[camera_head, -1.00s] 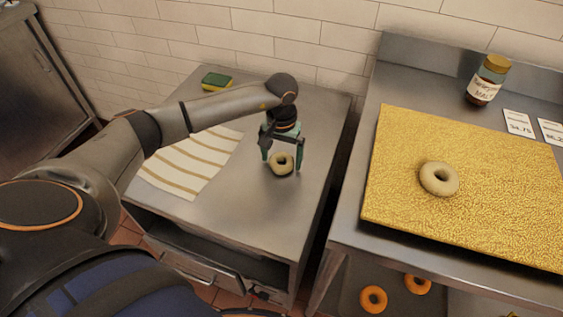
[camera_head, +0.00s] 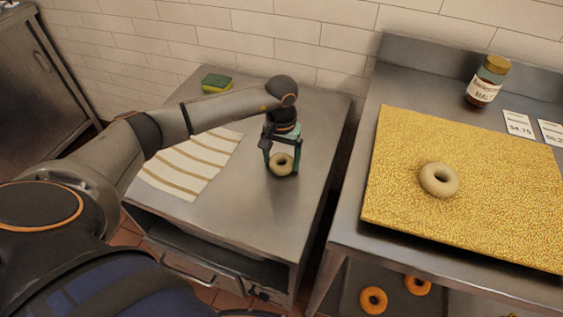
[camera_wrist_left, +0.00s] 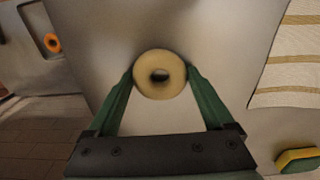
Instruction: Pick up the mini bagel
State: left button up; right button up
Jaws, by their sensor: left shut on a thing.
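The mini bagel (camera_head: 281,164) is a small pale ring of dough on the steel table at the left. My left gripper (camera_head: 282,160) comes down from above, with its fingers on either side of the bagel. In the left wrist view the bagel (camera_wrist_left: 159,75) sits between the two green fingertips (camera_wrist_left: 160,76), which touch its sides. The gripper is shut on it. I cannot tell whether the bagel still rests on the table. A larger pale bagel (camera_head: 439,180) lies on the yellow grainy board at the right. My right gripper is not in view.
A striped cloth (camera_head: 193,163) and a sponge (camera_head: 216,83) lie on the steel table (camera_head: 235,210). A gap separates it from the right counter, which holds the yellow board (camera_head: 500,215), a jar (camera_head: 488,80) and price cards (camera_head: 518,124). Orange rings (camera_head: 373,300) lie on a shelf below.

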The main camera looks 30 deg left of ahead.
pick_arm(q)
jog(key=shift+r, duration=0.15)
jog(key=shift+r, duration=0.3)
notch_tip(320, 180, up, 2)
jog(key=shift+w+r, duration=0.1)
jog(key=s+d+r, duration=1)
